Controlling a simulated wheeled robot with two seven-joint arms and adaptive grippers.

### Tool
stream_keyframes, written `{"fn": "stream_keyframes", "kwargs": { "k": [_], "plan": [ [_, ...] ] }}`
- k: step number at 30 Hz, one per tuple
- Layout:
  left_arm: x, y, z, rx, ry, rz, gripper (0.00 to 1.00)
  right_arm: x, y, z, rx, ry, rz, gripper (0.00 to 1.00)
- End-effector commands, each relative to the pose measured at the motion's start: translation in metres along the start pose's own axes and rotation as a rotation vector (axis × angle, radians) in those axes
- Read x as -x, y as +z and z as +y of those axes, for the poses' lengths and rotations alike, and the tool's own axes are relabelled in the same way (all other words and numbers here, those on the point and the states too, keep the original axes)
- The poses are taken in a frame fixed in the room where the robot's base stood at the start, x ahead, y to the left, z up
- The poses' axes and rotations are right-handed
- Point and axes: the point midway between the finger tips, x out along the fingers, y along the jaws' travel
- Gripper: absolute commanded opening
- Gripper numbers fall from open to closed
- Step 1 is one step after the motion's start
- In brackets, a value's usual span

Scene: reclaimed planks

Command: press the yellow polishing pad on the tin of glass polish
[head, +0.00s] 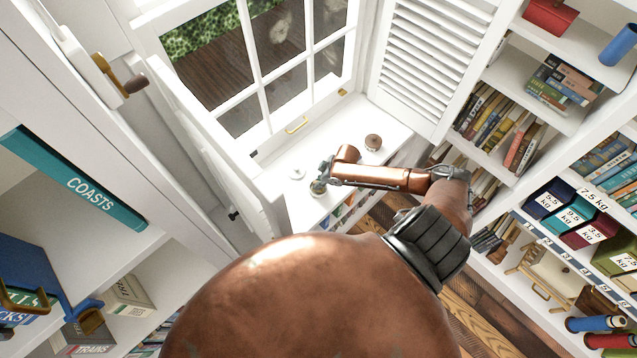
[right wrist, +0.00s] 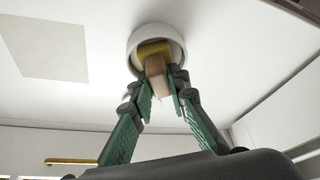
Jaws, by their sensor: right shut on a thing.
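In the right wrist view my right gripper (right wrist: 163,92) is shut on the pale block-like grip of the yellow polishing pad (right wrist: 154,47). The pad's yellow face is within the rim of the round white tin (right wrist: 133,41). I cannot tell how firmly the pad touches what is inside. In the head view my right gripper (head: 322,174) is above the white window sill, with the tin (head: 318,188) mostly hidden just below it. The polish itself is hidden. My left gripper is not in view.
A small white disc (head: 296,172) lies on the sill to the left of the gripper. A round brown object (head: 373,142) stands to the right. The window with a brass handle (head: 297,125) is behind.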

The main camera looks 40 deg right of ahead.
Motion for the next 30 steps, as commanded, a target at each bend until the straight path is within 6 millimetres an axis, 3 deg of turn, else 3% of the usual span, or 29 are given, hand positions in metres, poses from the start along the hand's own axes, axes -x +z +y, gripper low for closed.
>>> {"fn": "stream_keyframes", "kwargs": {
  "k": [12, 13, 21, 30],
  "plan": [
    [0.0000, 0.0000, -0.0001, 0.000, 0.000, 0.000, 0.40, -0.0001, 0.0000, 0.0000, 0.000, 0.000, 0.000, 0.00],
    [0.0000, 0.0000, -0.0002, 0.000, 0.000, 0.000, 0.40, 0.0000, 0.0000, 0.0001, 0.000, 0.000, 0.000, 0.17],
    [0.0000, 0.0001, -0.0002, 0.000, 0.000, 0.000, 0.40, 0.0000, 0.0001, 0.0001, 0.000, 0.000, 0.000, 0.36],
    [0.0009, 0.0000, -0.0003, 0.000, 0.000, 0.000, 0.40, 0.0008, -0.0001, 0.0001, 0.000, 0.000, 0.000, 0.36]
  ]
}}
